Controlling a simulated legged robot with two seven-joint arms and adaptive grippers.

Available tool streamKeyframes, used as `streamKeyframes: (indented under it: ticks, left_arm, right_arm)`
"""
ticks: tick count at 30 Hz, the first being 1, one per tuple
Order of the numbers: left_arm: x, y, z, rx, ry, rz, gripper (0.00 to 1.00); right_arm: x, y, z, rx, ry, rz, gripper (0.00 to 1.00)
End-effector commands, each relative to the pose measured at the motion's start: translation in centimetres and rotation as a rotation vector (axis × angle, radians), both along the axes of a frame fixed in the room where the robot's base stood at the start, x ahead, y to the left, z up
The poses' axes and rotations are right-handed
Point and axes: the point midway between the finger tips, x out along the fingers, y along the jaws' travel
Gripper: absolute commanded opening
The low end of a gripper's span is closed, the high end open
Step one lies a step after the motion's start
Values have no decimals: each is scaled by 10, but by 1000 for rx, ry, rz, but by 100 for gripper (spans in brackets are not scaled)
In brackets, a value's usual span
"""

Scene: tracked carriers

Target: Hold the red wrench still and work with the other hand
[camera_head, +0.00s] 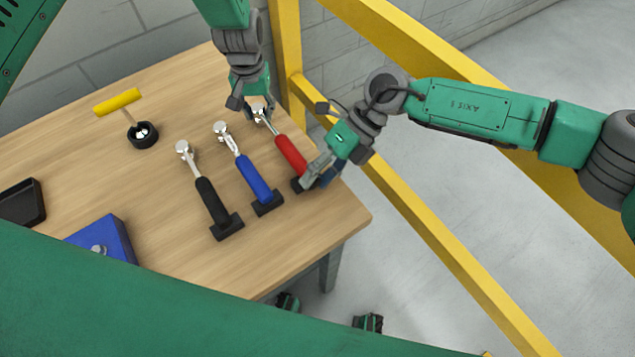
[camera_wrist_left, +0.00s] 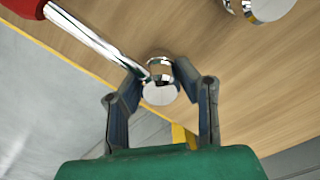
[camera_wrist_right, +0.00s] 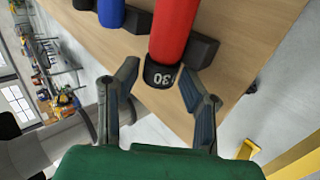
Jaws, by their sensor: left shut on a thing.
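The red wrench (camera_head: 289,153) lies on the table at the right of a row, its silver head toward the back and its handle toward the front corner. My left gripper (camera_head: 252,106) is shut on its silver head, which shows between the fingers in the left wrist view (camera_wrist_left: 158,92). My right gripper (camera_head: 316,181) is open at the handle end. In the right wrist view the black end cap (camera_wrist_right: 160,75), marked 30, sits between the spread fingertips; I cannot tell whether they touch it.
A blue wrench (camera_head: 252,178) and a black wrench (camera_head: 210,198) lie left of it on dark rests. A yellow-handled tool (camera_head: 118,101), a blue box (camera_head: 108,238) and a black tray (camera_head: 22,203) are further left. Yellow rails (camera_head: 420,215) run beside the wooden table (camera_head: 160,215).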

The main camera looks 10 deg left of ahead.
Motion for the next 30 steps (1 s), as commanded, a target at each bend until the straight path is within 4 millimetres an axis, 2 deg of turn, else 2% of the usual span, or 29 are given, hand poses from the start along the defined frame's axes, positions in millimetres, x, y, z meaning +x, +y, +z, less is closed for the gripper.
streamKeyframes:
  ticks: [1,8,21,30]
  left_arm:
    - [-7,3,-7,3,17,0,0]
    - [-7,3,-7,3,17,1,0]
    - [-7,3,-7,3,17,3,0]
    - [-7,3,-7,2,17,3,0]
  right_arm:
    - [0,0,-1,0,0,0,36]
    - [3,-3,4,1,0,-1,36]
    - [24,-22,33,0,0,0,36]
    - [25,-23,35,-1,-1,1,36]
